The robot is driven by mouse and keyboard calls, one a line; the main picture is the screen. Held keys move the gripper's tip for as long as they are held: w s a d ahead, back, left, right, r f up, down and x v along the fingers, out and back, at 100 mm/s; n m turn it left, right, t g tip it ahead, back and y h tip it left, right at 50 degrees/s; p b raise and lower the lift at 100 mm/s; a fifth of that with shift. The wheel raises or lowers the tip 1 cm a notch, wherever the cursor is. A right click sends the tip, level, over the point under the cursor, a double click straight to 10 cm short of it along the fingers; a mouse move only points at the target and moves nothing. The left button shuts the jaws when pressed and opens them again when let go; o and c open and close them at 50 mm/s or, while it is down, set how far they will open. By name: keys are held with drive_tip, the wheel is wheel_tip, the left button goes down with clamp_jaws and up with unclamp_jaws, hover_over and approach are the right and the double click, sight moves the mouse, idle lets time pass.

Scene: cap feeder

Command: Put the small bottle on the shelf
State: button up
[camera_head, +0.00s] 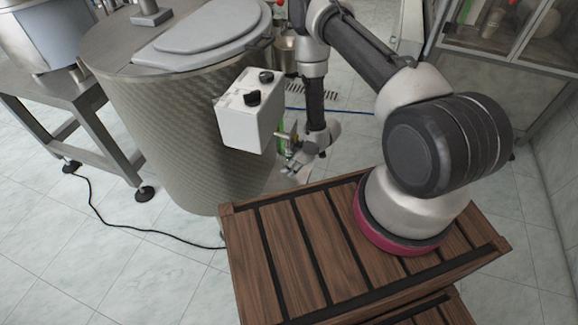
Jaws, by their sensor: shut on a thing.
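My gripper (292,160) hangs at the end of my arm, just right of a white box on the large vat and beyond the wooden crate top. It is shut on a small, slim thing, which I take to be the small bottle (282,143). Only a bit of green and tan shows between the white box and the fingers, so its shape and tilt are hard to tell. A glass-fronted cabinet (503,57) at the upper right has several items inside. I cannot tell whether it is the shelf of the task.
The large metal vat (150,130) with a grey lid carries the white box (246,122) with black knobs, close to my gripper. A metal table (70,90) stands at the left. A black cable (130,229) lies on the tiled floor. The floor at lower left is otherwise open.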

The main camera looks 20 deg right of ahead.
drive_tip(key=shift+w+a+f, duration=0.25)
drive_tip(key=shift+a+f, duration=0.15)
drive_tip(key=shift+f, duration=0.15)
drive_tip(key=shift+f, duration=0.1)
drive_tip(key=o, duration=0.8)
